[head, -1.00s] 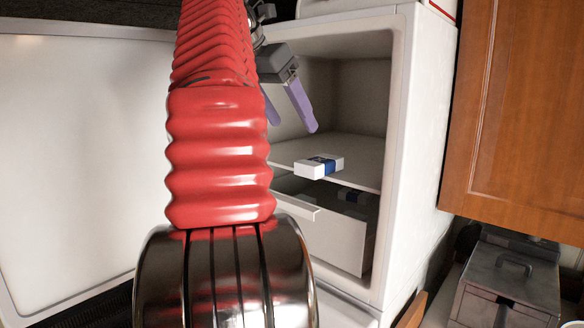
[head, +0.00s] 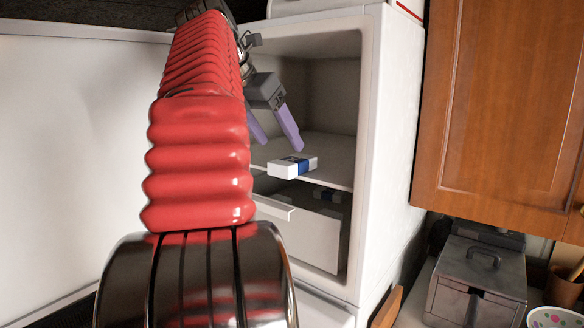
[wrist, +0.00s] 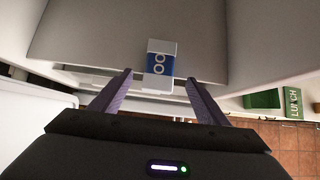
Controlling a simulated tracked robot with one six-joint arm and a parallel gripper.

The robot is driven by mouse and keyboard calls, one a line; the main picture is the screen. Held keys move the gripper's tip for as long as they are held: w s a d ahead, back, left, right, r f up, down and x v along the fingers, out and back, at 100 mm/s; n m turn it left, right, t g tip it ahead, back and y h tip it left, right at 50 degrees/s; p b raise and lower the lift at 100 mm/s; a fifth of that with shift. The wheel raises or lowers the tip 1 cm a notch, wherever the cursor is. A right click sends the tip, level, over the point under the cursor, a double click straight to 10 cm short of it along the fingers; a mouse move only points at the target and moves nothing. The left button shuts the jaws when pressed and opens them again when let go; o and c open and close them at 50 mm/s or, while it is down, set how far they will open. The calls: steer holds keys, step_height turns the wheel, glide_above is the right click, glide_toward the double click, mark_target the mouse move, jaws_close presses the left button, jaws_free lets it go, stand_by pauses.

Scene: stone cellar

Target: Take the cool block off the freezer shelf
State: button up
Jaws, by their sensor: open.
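The cool block (head: 281,169), white with a blue band, lies on the freezer shelf (head: 330,165), close to its front edge. In the wrist view the block (wrist: 160,62) shows ahead of and between the fingertips, on the shelf (wrist: 205,50). My gripper (head: 278,146) is open, with two purple fingers pointing down just above and behind the block in the head view. In the wrist view my gripper (wrist: 158,75) has a finger to each side of the block. I cannot tell whether either finger touches it. My red arm hides the left part of the freezer opening.
The open freezer door (head: 70,150) is at left. An orange wooden cupboard (head: 500,100) and a grey metal box (head: 475,280) are at right.

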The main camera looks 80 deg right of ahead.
mark_target(291, 160)
steer(key=shift+x, duration=1.3)
steer(key=shift+x, duration=2.55)
steer(key=shift+d+r, duration=0.1)
steer(key=shift+c, duration=0.2)
steer(key=c, duration=1.2)
